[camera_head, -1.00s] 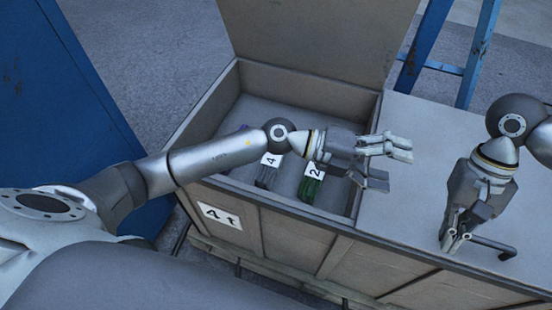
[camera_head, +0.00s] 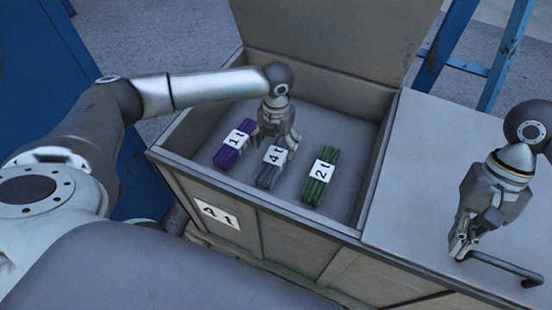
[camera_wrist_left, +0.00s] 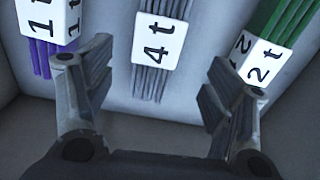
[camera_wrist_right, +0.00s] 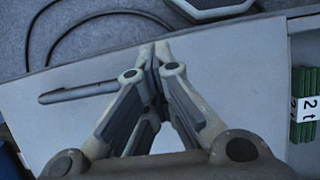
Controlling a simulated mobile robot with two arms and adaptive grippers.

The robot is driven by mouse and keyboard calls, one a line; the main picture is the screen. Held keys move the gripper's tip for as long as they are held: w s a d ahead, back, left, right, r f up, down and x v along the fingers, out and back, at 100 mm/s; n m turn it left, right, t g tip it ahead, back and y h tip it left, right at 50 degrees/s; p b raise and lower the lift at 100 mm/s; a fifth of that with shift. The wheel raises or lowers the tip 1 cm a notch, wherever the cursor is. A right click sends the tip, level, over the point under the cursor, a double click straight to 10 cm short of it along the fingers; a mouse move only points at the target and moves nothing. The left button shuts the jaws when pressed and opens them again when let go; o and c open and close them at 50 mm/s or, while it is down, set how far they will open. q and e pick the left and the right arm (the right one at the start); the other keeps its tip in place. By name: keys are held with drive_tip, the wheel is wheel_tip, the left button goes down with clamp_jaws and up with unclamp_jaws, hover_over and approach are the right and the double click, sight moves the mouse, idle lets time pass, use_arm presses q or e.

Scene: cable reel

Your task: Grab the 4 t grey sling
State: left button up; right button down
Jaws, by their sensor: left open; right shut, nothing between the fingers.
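The grey sling (camera_head: 269,176) lies in the open crate with a white "4 t" label, between a purple sling and a green one. My left gripper (camera_head: 277,146) is over the crate by the far end of the grey sling. In the left wrist view the gripper (camera_wrist_left: 150,95) is open, and the grey sling (camera_wrist_left: 150,83) with its label shows ahead between the fingers. I cannot tell whether the fingers touch it. My right gripper (camera_head: 462,250) is shut and empty near the handle on the closed lid; it also shows shut in the right wrist view (camera_wrist_right: 155,55).
The purple "1 t" sling (camera_head: 229,156) lies left and the green "2 t" sling (camera_head: 318,185) right. Crate walls (camera_head: 180,165) surround them, with a raised lid (camera_head: 320,40) behind. A closed lid (camera_head: 400,180) with a bar handle (camera_head: 505,266) is at right. A blue ladder (camera_head: 505,50) stands behind.

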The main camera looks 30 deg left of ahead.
sight(276, 155)
use_arm(q)
drive_tip(key=f, duration=0.7)
drive_tip(key=shift+w+a+f+b, duration=0.25)
drive_tip(key=shift+w+f+b, duration=0.05)
drive_tip(key=shift+c, duration=0.3)
drive_tip(key=c, duration=1.4)
drive_tip(key=shift+r, duration=0.1)
drive_tip(key=shift+c, duration=0.6)
